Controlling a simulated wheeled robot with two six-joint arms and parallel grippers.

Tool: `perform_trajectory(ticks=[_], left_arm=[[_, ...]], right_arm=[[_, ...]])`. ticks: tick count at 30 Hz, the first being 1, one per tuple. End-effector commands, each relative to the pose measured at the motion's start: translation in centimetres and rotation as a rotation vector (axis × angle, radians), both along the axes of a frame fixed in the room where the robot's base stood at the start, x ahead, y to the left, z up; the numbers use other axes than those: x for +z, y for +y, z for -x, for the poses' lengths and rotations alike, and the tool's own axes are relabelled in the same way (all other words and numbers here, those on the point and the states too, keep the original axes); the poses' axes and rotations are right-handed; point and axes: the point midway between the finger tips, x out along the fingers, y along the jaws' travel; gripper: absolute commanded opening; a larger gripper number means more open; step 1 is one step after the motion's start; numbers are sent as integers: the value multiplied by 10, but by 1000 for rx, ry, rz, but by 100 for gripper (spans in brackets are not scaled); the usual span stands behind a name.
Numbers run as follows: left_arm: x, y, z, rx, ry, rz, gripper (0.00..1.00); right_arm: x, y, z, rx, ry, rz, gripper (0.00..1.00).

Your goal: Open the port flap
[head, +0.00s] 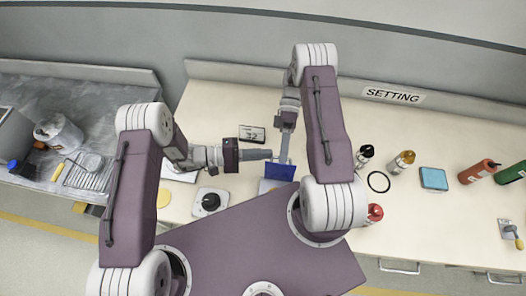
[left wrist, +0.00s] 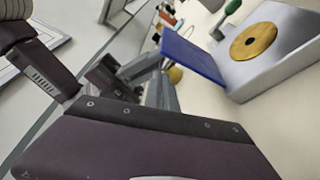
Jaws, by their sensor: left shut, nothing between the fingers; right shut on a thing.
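The port flap is a blue panel (head: 280,171) near the middle of the bench. In the left wrist view the flap (left wrist: 192,55) stands tilted up at the edge of a grey box (left wrist: 285,65) with a round gold disc on its face. My right gripper (head: 284,158) reaches down to the flap's far edge and is shut on it. My left gripper (head: 269,154) is shut and empty, pointing right just beside the right gripper's fingers. Most of the grey box is hidden in the head view by my own body.
Bottles (head: 403,160), a black ring (head: 378,182) and a blue pad (head: 434,179) are at the right. The bench behind the grippers is mostly clear.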

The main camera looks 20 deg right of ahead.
Motion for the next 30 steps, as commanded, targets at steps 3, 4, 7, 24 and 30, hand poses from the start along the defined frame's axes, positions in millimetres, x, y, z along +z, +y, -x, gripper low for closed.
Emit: perform_trajectory(ticks=[3, 4, 7, 24, 30], left_arm=[[2, 0, 8, -25, 10, 9, 0], [2, 0, 8, -26, 12, 9, 0], [2, 0, 9, -28, 12, 9, 0], [1, 0, 6, -19, 8, 5, 0], [1, 0, 5, -18, 7, 5, 0]], right_arm=[[-3, -2, -5, -2, -25, 10, 0], [-3, -2, -5, -3, -26, 10, 0], [-3, -2, -6, -3, -28, 11, 26], [3, -9, -16, -3, -21, 7, 31], [19, -27, -44, -4, -23, 10, 31]])
